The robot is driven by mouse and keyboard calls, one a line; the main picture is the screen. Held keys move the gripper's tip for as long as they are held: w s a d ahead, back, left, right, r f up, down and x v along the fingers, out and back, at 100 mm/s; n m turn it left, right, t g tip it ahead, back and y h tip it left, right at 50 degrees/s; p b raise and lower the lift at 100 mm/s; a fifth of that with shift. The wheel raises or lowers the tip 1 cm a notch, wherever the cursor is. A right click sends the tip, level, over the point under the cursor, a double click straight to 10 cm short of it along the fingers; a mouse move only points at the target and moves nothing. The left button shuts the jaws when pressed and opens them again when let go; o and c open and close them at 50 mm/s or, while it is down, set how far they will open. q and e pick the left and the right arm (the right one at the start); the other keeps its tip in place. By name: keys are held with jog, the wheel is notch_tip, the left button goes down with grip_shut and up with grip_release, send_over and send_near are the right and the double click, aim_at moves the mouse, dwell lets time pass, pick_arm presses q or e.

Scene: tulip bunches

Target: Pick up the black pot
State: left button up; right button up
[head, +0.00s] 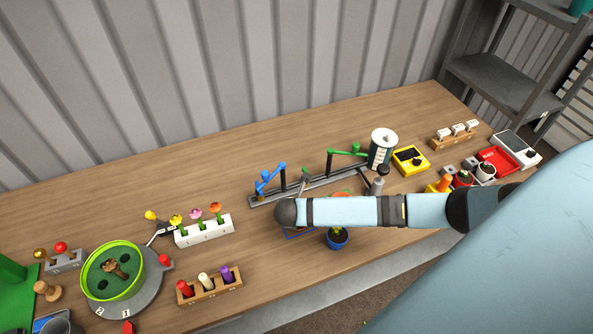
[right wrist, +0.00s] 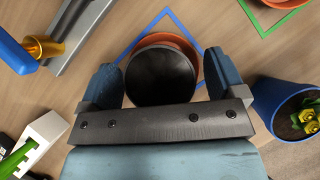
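The black pot (right wrist: 160,77) stands in a terracotta saucer (right wrist: 184,46) inside a blue square outline (right wrist: 136,43) in the right wrist view. My right gripper (right wrist: 160,78) is open, with one blue finger on each side of the pot. A gap shows between the left finger and the pot; the right finger is very close to it, and I cannot tell whether they touch. In the head view my right arm hides the pot and the gripper; only part of the blue outline (head: 297,235) shows below the arm. My left gripper is not in view.
A blue pot with yellow flowers (right wrist: 290,108) stands close on the right; it also shows in the head view (head: 337,239). A green outline (right wrist: 262,31) holds another terracotta saucer (right wrist: 285,2). A white flower block (head: 204,231) stands left. Bare table lies between.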

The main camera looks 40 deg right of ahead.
jog(key=c, duration=0.9)
jog(key=shift+r, duration=0.1)
